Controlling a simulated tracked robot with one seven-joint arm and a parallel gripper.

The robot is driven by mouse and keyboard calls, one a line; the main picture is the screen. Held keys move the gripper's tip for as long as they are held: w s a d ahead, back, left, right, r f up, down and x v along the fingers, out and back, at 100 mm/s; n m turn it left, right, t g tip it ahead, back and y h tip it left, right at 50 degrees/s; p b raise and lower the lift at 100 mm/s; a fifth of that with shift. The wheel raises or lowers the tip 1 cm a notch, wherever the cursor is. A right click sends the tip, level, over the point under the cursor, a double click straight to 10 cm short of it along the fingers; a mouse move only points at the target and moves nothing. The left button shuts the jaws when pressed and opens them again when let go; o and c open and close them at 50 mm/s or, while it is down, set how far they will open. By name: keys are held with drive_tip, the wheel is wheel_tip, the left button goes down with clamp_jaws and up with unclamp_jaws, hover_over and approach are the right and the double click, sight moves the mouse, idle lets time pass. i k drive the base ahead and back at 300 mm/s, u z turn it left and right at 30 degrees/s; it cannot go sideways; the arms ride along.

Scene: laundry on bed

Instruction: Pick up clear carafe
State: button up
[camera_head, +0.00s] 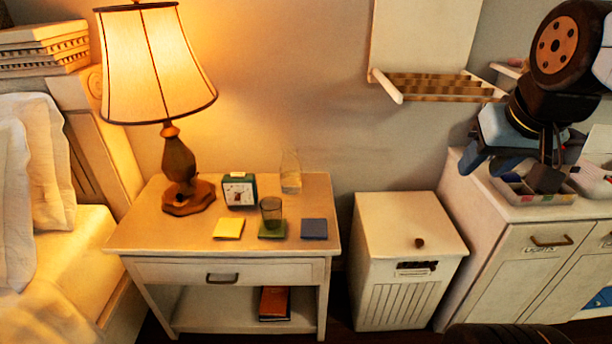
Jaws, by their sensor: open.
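The clear carafe (291,173) stands upright at the back right of the nightstand (150,232), close to the wall. It is see-through and its outline is faint. A dark drinking glass (271,210) stands in front of it on a green coaster (272,231). A small green clock (239,190) stands to its left. My gripper (503,174) is open and empty at the right, pointing down near the white cabinet, well away from the carafe.
A lit lamp (158,62) stands at the nightstand's left. Yellow (228,228) and blue (314,229) coasters lie near its front. A lidded white hamper (408,230) stands between nightstand and cabinet (490,235). A wall rack (435,86) hangs above. The bed (70,262) is left.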

sight(289, 170)
drive_tip(key=u, duration=0.2)
drive_tip(key=i, duration=0.85)
drive_tip(key=z, duration=0.1)
